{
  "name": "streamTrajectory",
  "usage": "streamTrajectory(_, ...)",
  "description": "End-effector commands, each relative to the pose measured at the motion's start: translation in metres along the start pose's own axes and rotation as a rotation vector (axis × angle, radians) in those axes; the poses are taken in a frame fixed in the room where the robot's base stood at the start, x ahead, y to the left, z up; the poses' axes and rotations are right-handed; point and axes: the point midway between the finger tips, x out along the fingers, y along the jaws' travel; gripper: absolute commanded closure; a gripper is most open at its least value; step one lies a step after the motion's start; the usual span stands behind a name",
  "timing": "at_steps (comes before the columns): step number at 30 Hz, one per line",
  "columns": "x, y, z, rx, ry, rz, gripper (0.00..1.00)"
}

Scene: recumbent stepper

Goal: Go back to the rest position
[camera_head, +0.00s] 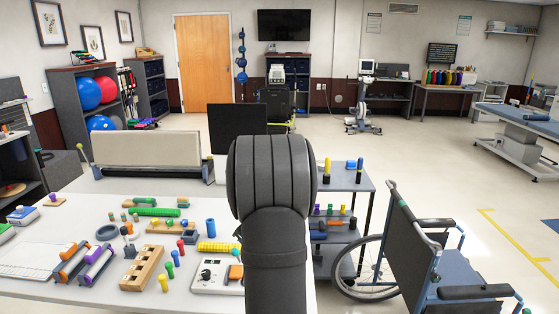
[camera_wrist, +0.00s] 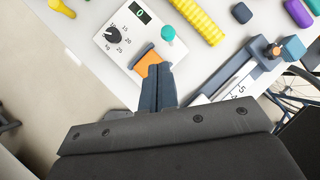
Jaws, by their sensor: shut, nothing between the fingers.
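My gripper (camera_wrist: 158,86) is shut and empty in the wrist view. Its dark fingers point down over the table, close to the orange part of a white dial box (camera_wrist: 128,38). I cannot tell whether the fingertips touch that part. In the head view my own dark arm rises at the centre and hides the gripper. The dial box shows there too (camera_head: 208,278), just left of my arm, with its right side partly hidden.
The white table (camera_head: 75,210) holds several small things: a wooden block with holes (camera_head: 142,268), a yellow ridged cylinder (camera_head: 218,247) and colored pegs. A wheelchair (camera_head: 410,250) and a grey shelf cart (camera_head: 350,183) stand right of my arm. Open floor lies beyond.

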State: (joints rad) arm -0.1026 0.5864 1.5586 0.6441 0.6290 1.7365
Motion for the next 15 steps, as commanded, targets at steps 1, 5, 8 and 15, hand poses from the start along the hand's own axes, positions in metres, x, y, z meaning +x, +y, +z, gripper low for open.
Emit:
streamTrajectory(1, 0.01, -0.001, -0.003, 0.001, 0.002, 0.002, 1.0)
streamTrajectory(5, 0.031, -0.004, -0.008, 0.001, 0.001, 0.001, 1.0)
streamTrajectory(8, 0.048, -0.006, -0.012, 0.001, 0.002, 0.002, 1.0)
streamTrajectory(15, 0.088, -0.008, -0.002, -0.003, 0.0, 0.002, 1.0)
